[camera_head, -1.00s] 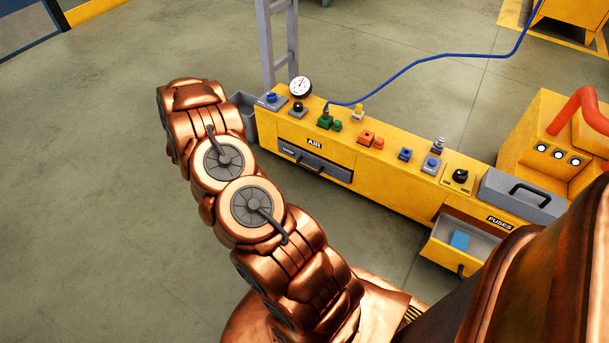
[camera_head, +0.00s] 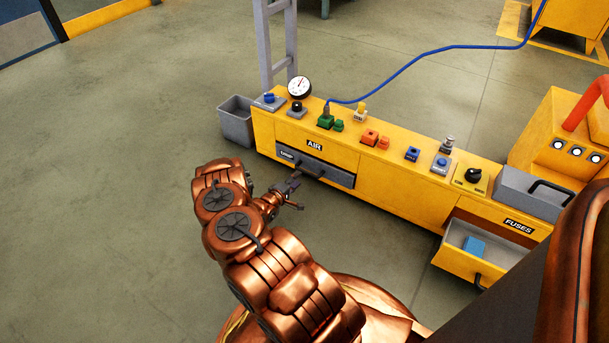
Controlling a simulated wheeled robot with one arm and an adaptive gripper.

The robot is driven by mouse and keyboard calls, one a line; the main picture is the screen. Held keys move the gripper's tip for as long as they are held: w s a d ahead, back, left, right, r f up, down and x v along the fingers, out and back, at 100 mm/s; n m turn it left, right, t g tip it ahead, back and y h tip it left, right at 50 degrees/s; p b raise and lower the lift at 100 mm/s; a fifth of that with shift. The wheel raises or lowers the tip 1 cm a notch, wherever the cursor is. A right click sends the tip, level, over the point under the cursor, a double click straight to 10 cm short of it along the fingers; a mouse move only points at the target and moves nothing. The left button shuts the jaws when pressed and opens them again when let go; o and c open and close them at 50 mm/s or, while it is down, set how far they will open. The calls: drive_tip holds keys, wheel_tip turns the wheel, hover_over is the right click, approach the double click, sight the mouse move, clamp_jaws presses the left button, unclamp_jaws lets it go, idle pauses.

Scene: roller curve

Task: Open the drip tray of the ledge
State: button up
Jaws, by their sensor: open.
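The ledge (camera_head: 395,186) is a long yellow console running from the middle to the right. Its drip tray (camera_head: 335,176) is a grey drawer front with a dark bar handle, set low in the left part of the ledge under the AIR label, and it looks closed. My gripper (camera_head: 298,190) is small and dark at the end of my copper arm. It is open, just in front of the left part of the tray's handle. I cannot tell whether it touches the handle.
A yellow FUSES drawer (camera_head: 449,259) stands open at the right with a blue block (camera_head: 474,247) inside. A grey bin (camera_head: 237,127) hangs at the ledge's left end. Buttons, knobs and a gauge (camera_head: 299,87) sit on top. Floor at the left is clear.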

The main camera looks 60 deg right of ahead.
sight(304, 172)
drive_tip(key=shift+b+x, duration=1.3)
drive_tip(key=shift+x, duration=2.25)
clamp_jaws()
drive_tip(key=shift+r, duration=0.1)
